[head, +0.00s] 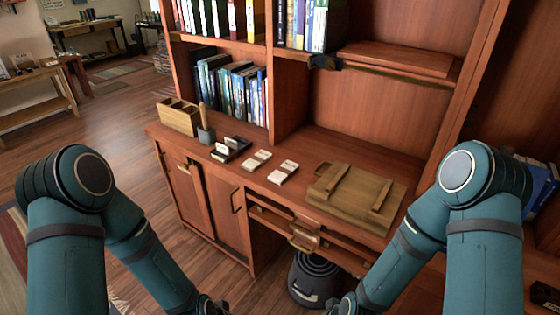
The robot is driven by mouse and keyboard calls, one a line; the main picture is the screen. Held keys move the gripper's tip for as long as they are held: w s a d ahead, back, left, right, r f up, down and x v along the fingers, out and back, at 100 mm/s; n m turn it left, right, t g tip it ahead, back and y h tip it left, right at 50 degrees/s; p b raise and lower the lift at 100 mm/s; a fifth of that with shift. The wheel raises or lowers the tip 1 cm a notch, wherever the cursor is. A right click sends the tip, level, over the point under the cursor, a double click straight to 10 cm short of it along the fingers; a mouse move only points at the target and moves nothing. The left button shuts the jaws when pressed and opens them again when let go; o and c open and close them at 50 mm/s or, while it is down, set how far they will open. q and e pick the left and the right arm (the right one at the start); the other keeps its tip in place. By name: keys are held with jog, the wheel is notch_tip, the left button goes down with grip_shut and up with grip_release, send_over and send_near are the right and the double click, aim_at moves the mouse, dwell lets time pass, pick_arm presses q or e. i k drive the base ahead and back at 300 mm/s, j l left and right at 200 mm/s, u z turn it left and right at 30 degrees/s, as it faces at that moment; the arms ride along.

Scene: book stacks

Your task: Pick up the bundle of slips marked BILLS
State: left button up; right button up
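Two small pale bundles of slips lie on the wooden desk top (310,150). One bundle (256,160) is at the left, and the other bundle (283,172) is just to its right and nearer. Each has a dark mark or band, but the lettering is too small to read, so I cannot tell which says BILLS. A dark tray (231,149) with pale pieces in it sits left of them. My two arms come in from the left and right and run down to the bottom edge, in front of the desk.
A wooden board with two bars (355,195) lies right of the bundles. A wooden divided box (178,117) and a grey cup (206,135) stand at the desk's left end. Book shelves rise behind. A dark round bin (312,280) stands under the desk.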

aim_at(281, 174)
jog(key=j+z, duration=0.1)
jog(key=z, duration=0.3)
jog(key=i+j+z, duration=0.1)
jog(key=z, duration=0.25)
jog(key=j+z, duration=0.15)
jog(key=z, duration=0.25)
jog(key=i+j+z, duration=0.1)
jog(key=z, duration=0.3)
jog(key=j+z, duration=0.25)
jog(key=j, duration=0.25)
jog(key=k+j+z, duration=0.1)
jog(key=j+z, duration=0.2)
jog(key=j, duration=0.15)
